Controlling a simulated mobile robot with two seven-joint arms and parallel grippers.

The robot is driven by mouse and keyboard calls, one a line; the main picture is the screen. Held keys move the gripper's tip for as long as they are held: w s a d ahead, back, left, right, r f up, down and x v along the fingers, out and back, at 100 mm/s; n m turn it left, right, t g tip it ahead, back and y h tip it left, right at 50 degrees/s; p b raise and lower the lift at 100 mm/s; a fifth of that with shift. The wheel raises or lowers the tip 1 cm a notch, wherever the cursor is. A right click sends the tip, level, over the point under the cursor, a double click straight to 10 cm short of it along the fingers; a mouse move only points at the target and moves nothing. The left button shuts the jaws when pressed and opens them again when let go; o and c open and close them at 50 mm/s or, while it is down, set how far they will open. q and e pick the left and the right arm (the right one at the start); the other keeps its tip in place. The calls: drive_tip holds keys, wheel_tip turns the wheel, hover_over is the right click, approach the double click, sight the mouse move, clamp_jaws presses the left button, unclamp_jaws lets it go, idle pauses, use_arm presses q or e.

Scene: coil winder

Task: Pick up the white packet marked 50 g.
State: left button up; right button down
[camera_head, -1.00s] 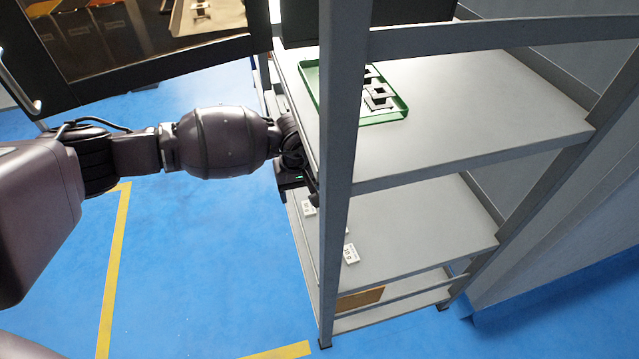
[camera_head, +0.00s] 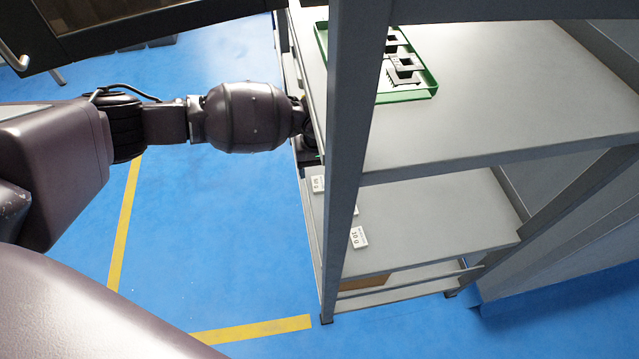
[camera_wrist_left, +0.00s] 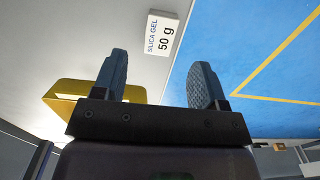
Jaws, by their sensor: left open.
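The white packet marked 50 g (camera_wrist_left: 162,35) lies on a grey shelf surface near its edge in the left wrist view, with "SILICA GEL" printed on it. My left gripper (camera_wrist_left: 158,76) is open and empty, and the packet shows beyond the gap between its fingers, apart from them. In the head view the end of my left arm is mostly hidden at the rack's left side. My right gripper is not in view.
The grey rack's front post (camera_head: 350,150) stands close to my left arm. The upper shelf (camera_head: 490,90) carries a green tray (camera_head: 408,96) with dark parts. A yellow object (camera_wrist_left: 62,92) shows beside the left finger in the wrist view. Blue floor (camera_head: 220,220) is open left of the rack.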

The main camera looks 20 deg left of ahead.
sight(318, 181)
use_arm(q)
wheel_tip(318, 181, down, 4)
drive_tip(key=shift+s+f+b, duration=0.1)
drive_tip(key=shift+s+b, duration=0.05)
drive_tip(key=shift+b, duration=0.5)
drive_tip(key=shift+f, duration=0.4)
drive_tip(key=shift+w+r, duration=0.15)
drive_tip(key=shift+w, duration=0.05)
drive_tip(key=c, duration=1)
